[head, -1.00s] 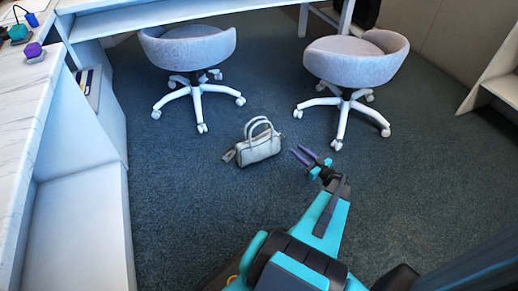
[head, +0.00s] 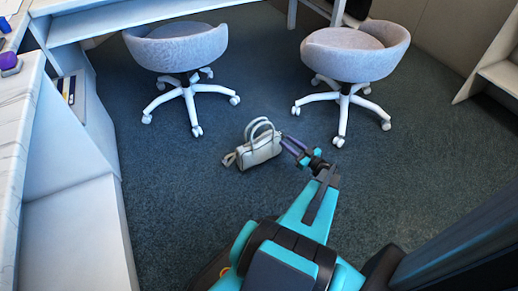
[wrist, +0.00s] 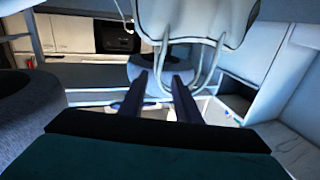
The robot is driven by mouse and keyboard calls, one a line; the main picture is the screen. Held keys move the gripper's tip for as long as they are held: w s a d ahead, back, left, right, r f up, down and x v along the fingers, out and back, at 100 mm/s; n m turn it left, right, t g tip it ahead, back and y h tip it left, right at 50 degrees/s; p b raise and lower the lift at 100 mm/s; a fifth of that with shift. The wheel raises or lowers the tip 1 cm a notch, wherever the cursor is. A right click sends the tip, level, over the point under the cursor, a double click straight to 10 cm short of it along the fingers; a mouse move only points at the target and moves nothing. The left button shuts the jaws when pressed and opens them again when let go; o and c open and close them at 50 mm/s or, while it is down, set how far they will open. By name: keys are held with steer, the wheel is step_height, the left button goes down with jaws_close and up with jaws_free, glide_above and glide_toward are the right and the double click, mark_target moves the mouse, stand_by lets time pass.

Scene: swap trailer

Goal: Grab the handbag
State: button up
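The pale grey handbag (head: 261,151) sits on the dark carpet, its two handles standing up in a loop. My gripper (head: 286,143) is low at the bag's right end, its two fingertips pointing at it. In the wrist view the picture is upside down: the bag's body (wrist: 195,18) fills the upper middle and its handles hang downward. There my gripper (wrist: 162,80) is open, its dark fingers apart, with the handles close to the tips. I cannot tell whether a finger touches the bag or passes through a handle.
Two grey swivel chairs with white star bases stand behind the bag, one at left (head: 180,48) and one at right (head: 355,52). A white marble-topped counter (head: 75,190) runs along the left. The carpet (head: 180,220) around the bag is clear.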

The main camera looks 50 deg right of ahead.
steer(key=shift+s+d, duration=0.15)
steer(key=b, duration=0.2)
glide_toward(270, 133)
steer(key=w+r, duration=0.4)
steer(key=w, duration=0.1)
steer(key=shift+d, duration=0.15)
steer(key=shift+w+d+f+b, duration=0.1)
steer(key=shift+w+f+b, duration=0.05)
steer(key=shift+w+b, duration=0.6)
steer(key=shift+w+d+f+b, duration=0.15)
steer(key=shift+w+b, duration=0.45)
steer(key=shift+w, duration=0.2)
steer(key=shift+w+d+r, duration=0.1)
steer(key=shift+w+r, duration=0.1)
steer(key=shift+w, duration=0.8)
